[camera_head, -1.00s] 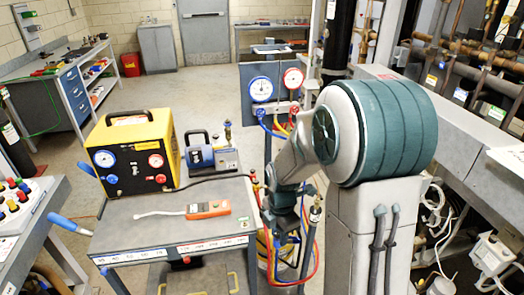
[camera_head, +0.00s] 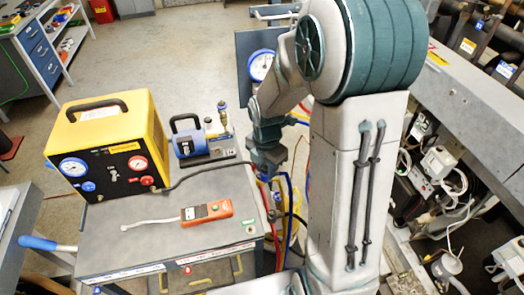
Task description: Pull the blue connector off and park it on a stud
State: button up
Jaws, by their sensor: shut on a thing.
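My gripper (camera_head: 266,172) hangs at the end of my arm, past the right edge of the cart, among the hoses. It is shut, and its fingers are small and dark here. A blue hose (camera_head: 289,212) runs down right beside it. The blue connector in its grip is too small and too covered to make out. The gauge panel (camera_head: 243,62) with a blue-rimmed gauge (camera_head: 261,65) stands behind my arm, which hides much of it. No stud can be made out.
A grey cart (camera_head: 130,236) carries a yellow recovery machine (camera_head: 122,122), a blue pump (camera_head: 188,138) and an orange meter (camera_head: 207,212). Red and yellow hoses hang near my gripper. The compressor rack (camera_head: 470,100) with pipes and loose cables closes off the right side. Open floor lies behind the cart.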

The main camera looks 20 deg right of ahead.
jog(key=shift+w+f, duration=0.1)
jog(key=shift+w, duration=0.05)
jog(key=shift+d+f+b, duration=0.1)
jog(key=shift+f+b, duration=0.4)
notch_tip(320, 180, down, 11)
jog(key=b, duration=0.8)
jog(key=shift+b, duration=0.4)
jog(key=shift+f, duration=0.3)
jog(key=o, duration=1.8)
jog(key=shift+d, duration=0.1)
jog(key=shift+r, duration=0.15)
notch_tip(320, 180, up, 6)
jog(key=p, duration=0.5)
